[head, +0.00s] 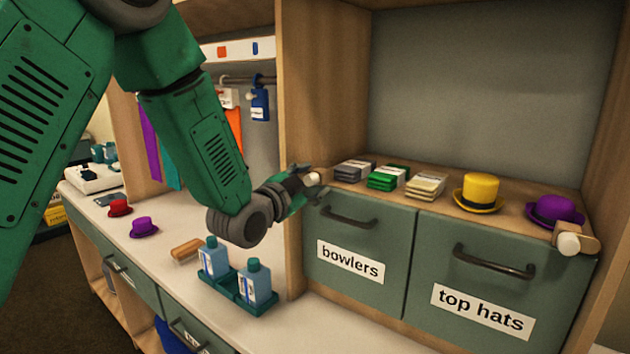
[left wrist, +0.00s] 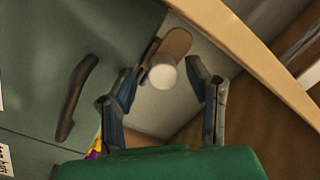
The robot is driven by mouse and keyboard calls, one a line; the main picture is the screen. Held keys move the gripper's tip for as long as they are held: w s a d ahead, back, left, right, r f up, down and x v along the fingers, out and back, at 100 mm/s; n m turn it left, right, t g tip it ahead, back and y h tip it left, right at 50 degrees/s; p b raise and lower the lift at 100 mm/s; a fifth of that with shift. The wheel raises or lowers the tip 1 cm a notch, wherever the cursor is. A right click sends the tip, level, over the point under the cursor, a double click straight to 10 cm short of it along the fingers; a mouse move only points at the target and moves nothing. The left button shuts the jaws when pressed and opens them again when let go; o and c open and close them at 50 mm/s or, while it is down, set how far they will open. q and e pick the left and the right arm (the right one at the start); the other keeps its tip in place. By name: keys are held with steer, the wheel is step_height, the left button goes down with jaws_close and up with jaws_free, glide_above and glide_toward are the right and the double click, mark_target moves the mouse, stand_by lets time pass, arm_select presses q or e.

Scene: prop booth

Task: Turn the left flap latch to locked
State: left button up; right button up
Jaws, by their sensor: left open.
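The left flap, labelled "bowlers" (head: 390,228), is closed. Its latch shows a pale round knob (head: 313,179) at the flap's upper left corner. In the left wrist view the knob (left wrist: 163,77) sits on a brown wooden tab (left wrist: 176,43), which points up and slightly right there. My left gripper (head: 303,181) is at this latch; in the left wrist view its open fingers (left wrist: 160,80) stand either side of the knob, with gaps visible. I cannot tell its exact depth. In the head view the gripper hides most of the latch. My right gripper is not in view.
The right flap, "top hats" (head: 488,250), is closed, with its own latch (head: 570,241) at its upper right. Folded cloths (head: 387,177), a yellow top hat (head: 480,190) and a purple hat (head: 555,209) are above. Bottles (head: 257,283) stand in a green tray below my arm.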

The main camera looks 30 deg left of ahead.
arm_select(q)
steer(key=shift+a+f, duration=0.15)
steer(key=shift+a, duration=0.35)
jaws_close()
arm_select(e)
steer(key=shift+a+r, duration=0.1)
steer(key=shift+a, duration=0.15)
arm_select(q)
steer(key=shift+d+n, duration=0.2)
steer(key=shift+n, duration=0.1)
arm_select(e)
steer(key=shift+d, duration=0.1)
arm_select(q)
steer(key=n+p, duration=0.1)
steer(key=n, duration=0.3)
steer(key=n+p, duration=0.1)
steer(key=n, duration=0.3)
steer(key=shift+a+n+g, duration=0.1)
steer(key=shift+n+g, duration=0.2)
steer(key=shift+g, duration=0.1)
steer(key=n+h, duration=0.1)
steer(key=n, duration=0.3)
steer(key=shift+p, duration=0.35)
steer(key=shift+n, duration=1.8)
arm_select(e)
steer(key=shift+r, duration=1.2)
